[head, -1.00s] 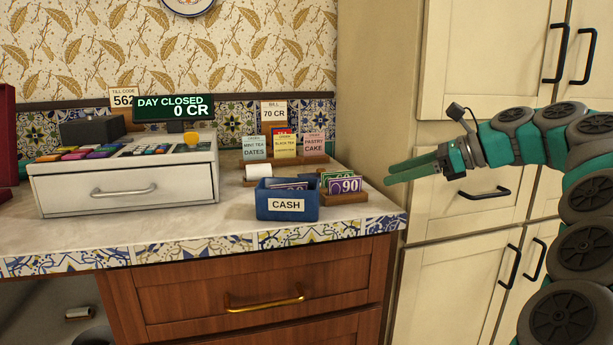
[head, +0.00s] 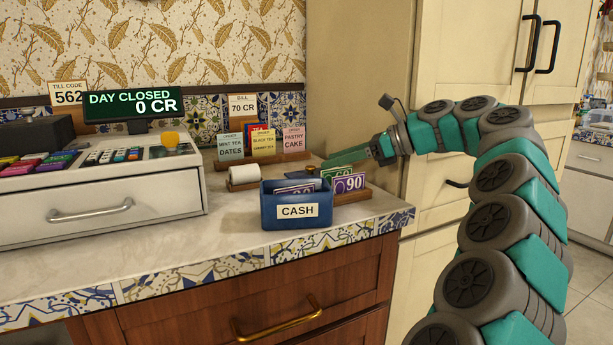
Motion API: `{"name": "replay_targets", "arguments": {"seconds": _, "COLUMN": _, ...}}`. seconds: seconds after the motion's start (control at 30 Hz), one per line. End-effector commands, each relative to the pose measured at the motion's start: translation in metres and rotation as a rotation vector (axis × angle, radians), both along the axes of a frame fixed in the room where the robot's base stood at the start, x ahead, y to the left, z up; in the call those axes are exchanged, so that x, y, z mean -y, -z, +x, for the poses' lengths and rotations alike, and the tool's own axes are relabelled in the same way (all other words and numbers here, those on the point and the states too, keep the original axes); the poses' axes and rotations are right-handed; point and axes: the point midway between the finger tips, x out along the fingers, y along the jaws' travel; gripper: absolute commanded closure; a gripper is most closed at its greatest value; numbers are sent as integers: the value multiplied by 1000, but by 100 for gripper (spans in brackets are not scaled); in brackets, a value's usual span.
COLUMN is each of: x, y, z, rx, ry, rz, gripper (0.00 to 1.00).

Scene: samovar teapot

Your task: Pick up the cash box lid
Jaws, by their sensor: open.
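The blue cash box (head: 268,212), labelled CASH, stands open-topped on the counter with notes inside. The fingers are seen edge-on and hold nothing that I can see.
A note holder (head: 350,185) with a 90 card stands right of the box, near my gripper. A paper roll (head: 243,174) and a card rack (head: 262,157) stand behind. The till (head: 100,206) is at left. Bare counter (head: 232,226) lies between till and box.

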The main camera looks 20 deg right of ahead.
Motion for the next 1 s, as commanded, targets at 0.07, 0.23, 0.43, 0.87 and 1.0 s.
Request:
{"name": "replay_targets", "arguments": {"seconds": 0.07, "x": -4, "y": 3, "z": 4, "rx": 0, "ry": 0, "rz": 0, "gripper": 38}}
{"name": "replay_targets", "arguments": {"seconds": 0.23, "x": -18, "y": 11, "z": 17, "rx": -2, "ry": -4, "rz": 0, "gripper": 38}}
{"name": "replay_targets", "arguments": {"seconds": 0.43, "x": -33, "y": 19, "z": 33, "rx": 1, "ry": 1, "rz": 0, "gripper": 38}}
{"name": "replay_targets", "arguments": {"seconds": 0.87, "x": -34, "y": 20, "z": 34, "rx": 1, "ry": 1, "rz": 0, "gripper": 60}}
{"name": "replay_targets", "arguments": {"seconds": 1.0, "x": -34, "y": 19, "z": 34, "rx": 2, "ry": 1, "rz": 0, "gripper": 76}}
